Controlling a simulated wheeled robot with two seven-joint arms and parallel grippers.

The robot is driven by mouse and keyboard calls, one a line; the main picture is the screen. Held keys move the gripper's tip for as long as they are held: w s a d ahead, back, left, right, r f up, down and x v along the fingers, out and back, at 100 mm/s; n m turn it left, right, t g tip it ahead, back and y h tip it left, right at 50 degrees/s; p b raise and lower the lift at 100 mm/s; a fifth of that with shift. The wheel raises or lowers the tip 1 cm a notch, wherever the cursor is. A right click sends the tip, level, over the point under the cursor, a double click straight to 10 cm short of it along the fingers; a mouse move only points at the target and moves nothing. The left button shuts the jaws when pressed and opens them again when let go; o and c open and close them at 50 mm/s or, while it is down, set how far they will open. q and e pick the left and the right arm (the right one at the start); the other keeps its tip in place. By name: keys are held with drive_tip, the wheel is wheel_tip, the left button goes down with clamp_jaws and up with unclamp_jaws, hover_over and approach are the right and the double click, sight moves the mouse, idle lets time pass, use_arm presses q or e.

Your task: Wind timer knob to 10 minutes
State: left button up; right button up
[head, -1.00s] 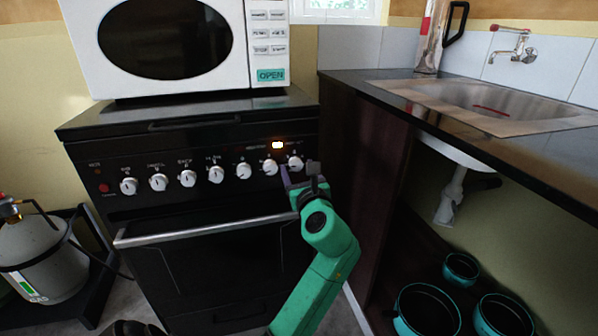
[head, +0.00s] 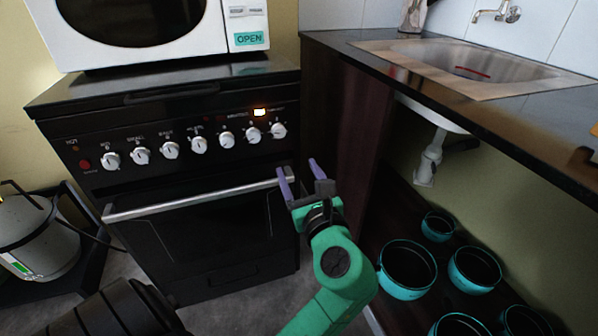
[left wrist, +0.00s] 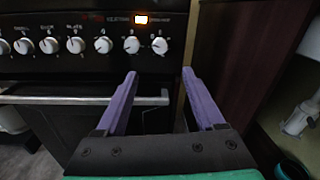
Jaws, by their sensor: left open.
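The black cooker's front panel carries a row of white knobs. The knob at the right end (head: 278,130) sits just below and right of a small lit orange display (head: 260,112); it also shows in the left wrist view (left wrist: 160,46). Which knob is the timer I cannot read from the blurred labels. My left gripper (head: 300,172) has purple fingers, open and empty. It is below and right of the end knob, apart from it, by the right end of the oven handle. In the left wrist view the open fingers (left wrist: 160,76) point toward the panel below the knobs. My right gripper is not in view.
The oven handle bar (head: 200,194) crosses the cooker front below the knobs. A dark wooden cabinet side (head: 345,140) stands close right of the gripper, under the sink counter (head: 500,110). Several pots (head: 405,268) stand below. A white microwave (head: 245,20) is on top.

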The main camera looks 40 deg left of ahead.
sight(280, 134)
use_arm(q)
drive_tip(key=w+a+n+p, duration=0.2)
drive_tip(key=w+a, duration=0.1)
drive_tip(key=w+a+n+p, duration=0.2)
drive_tip(key=w+a, duration=0.1)
drive_tip(key=a, duration=0.1)
drive_tip(key=w+a+n+g+p, duration=0.1)
drive_tip(key=w+a+n+p, duration=0.1)
drive_tip(key=a+n, duration=0.1)
drive_tip(key=shift+w+a+y, duration=0.4)
drive_tip(key=shift+a, duration=0.2)
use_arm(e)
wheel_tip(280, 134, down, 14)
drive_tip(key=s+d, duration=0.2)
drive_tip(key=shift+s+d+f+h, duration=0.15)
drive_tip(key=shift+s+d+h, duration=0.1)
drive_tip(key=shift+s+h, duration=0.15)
use_arm(q)
clamp_jaws()
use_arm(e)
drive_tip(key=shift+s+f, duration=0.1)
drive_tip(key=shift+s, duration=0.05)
